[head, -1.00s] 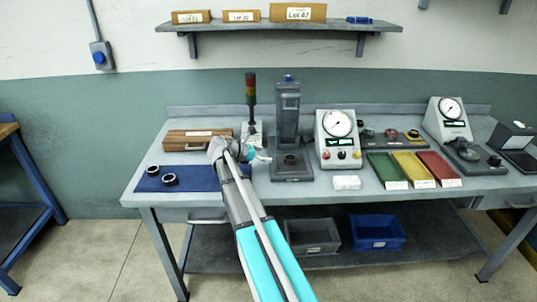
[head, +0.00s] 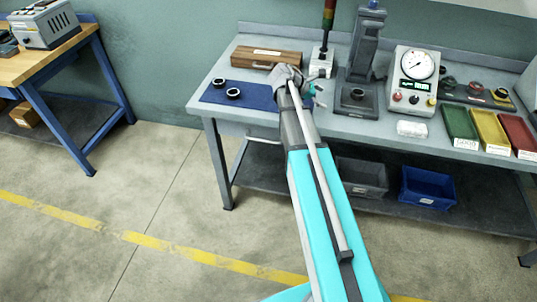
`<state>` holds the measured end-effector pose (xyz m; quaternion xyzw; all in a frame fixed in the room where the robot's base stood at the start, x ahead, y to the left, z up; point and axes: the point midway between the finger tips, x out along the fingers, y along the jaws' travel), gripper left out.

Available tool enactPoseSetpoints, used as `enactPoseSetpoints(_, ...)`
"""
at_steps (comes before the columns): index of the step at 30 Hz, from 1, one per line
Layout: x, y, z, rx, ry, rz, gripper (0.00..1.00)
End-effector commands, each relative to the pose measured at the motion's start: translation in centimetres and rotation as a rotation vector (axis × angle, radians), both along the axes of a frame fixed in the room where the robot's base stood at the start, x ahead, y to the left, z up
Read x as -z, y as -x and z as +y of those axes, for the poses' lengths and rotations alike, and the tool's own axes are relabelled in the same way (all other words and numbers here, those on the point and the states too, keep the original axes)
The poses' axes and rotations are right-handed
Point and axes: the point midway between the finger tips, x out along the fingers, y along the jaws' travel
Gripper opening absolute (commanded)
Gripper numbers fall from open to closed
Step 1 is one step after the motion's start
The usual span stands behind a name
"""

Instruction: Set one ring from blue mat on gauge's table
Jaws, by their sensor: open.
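Two dark rings with pale rims lie on the blue mat (head: 262,98), at the left of the workbench: one ring (head: 218,83) near its left end, the other ring (head: 233,94) just right and nearer. The gauge (head: 366,50) is a grey column on a base. On its table (head: 357,103) is a dark round ring-like piece (head: 357,93); I cannot tell if it is loose. My gripper (head: 314,92) is open, between the mat's right end and the gauge, apart from both rings. My arm hides part of the mat.
A wooden case (head: 267,58) lies behind the mat. A signal tower (head: 325,40) stands left of the gauge, a dial readout box (head: 413,75) right of it. Green, yellow and red trays (head: 490,130) lie further right. Open floor (head: 150,200) lies in front of the bench's left end.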

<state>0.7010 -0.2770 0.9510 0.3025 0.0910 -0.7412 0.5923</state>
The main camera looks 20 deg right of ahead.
Motion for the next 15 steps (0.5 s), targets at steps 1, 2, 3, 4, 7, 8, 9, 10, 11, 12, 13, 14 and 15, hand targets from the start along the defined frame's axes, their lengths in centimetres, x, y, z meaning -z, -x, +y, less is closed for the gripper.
enactPoseSetpoints(1,0.8,1.3,1.6,0.028,-0.043,-0.061,1.00)
enactPoseSetpoints(2,1.3,1.8,2.5,0.050,-0.072,-0.100,1.00)
enactPoseSetpoints(3,1.9,2.5,3.7,0.083,-0.111,-0.154,1.00)
enactPoseSetpoints(4,2.4,3.0,4.7,0.110,-0.143,-0.194,1.00)
enactPoseSetpoints(7,3.9,4.8,8.0,0.208,-0.247,-0.317,1.00)
enactPoseSetpoints(8,4.3,5.3,9.0,0.240,-0.278,-0.351,1.00)
enactPoseSetpoints(9,4.9,6.0,10.4,0.285,-0.320,-0.393,1.00)
enactPoseSetpoints(10,5.2,6.6,11.4,0.321,-0.351,-0.424,1.00)
enactPoseSetpoints(11,5.6,7.2,12.4,0.357,-0.382,-0.452,1.00)
enactPoseSetpoints(12,6.0,7.9,13.7,0.408,-0.423,-0.488,1.00)
enactPoseSetpoints(13,6.3,8.5,14.8,0.449,-0.453,-0.514,1.00)
enactPoseSetpoints(14,6.6,9.1,15.8,0.488,-0.482,-0.536,1.00)
enactPoseSetpoints(15,7.0,9.9,17.2,0.545,-0.522,-0.565,1.00)
